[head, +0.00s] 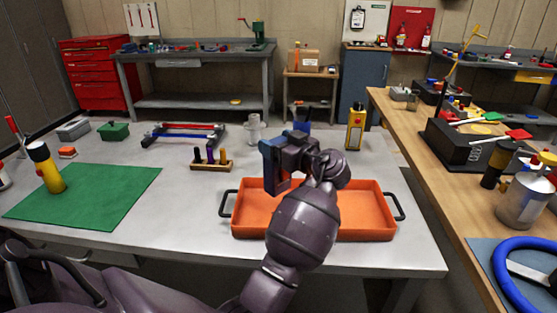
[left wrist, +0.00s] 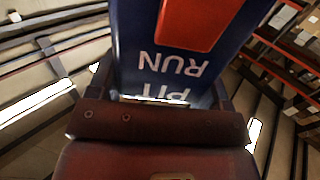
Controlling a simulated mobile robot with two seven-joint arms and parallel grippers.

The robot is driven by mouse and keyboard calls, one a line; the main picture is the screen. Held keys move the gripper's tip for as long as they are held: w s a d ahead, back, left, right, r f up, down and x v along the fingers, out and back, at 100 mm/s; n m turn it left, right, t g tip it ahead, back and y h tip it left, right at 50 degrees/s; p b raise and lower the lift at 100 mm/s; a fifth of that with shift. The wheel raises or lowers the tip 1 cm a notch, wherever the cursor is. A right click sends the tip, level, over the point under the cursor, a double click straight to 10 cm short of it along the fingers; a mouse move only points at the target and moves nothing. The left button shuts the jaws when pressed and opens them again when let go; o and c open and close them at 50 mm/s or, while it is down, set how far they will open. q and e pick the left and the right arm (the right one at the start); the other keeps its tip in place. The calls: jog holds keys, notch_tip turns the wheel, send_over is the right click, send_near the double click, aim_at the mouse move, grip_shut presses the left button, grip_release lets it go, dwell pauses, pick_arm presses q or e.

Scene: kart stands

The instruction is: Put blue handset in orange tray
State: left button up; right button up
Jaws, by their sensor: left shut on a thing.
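My left gripper (head: 284,158) is shut on the blue handset (head: 270,165) and holds it above the orange tray (head: 376,211). In the left wrist view the handset (left wrist: 140,45) is dark blue with a red panel and upside-down white lettering. Its far end runs out of that view. The tray has black handles at both ends and lies on the grey table. My left forearm hides the middle of the tray; no object shows in its visible parts. My right gripper is not in view.
A wooden rack (head: 212,166) with coloured pegs stands left of the tray, and a yellow container (head: 355,127) stands behind it. A yellow flashlight (head: 46,168) is on the green mat (head: 90,197) at left. A wooden workbench (head: 425,165) adjoins at right.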

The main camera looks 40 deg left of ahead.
aim_at(273, 186)
pick_arm(q)
notch_tip(273, 186, down, 5)
jog(key=shift+r, duration=0.15)
jog(key=shift+f+b, duration=0.2)
jog(key=shift+b, duration=0.15)
jog(key=o, duration=1.4)
jog(key=shift+c, duration=0.2)
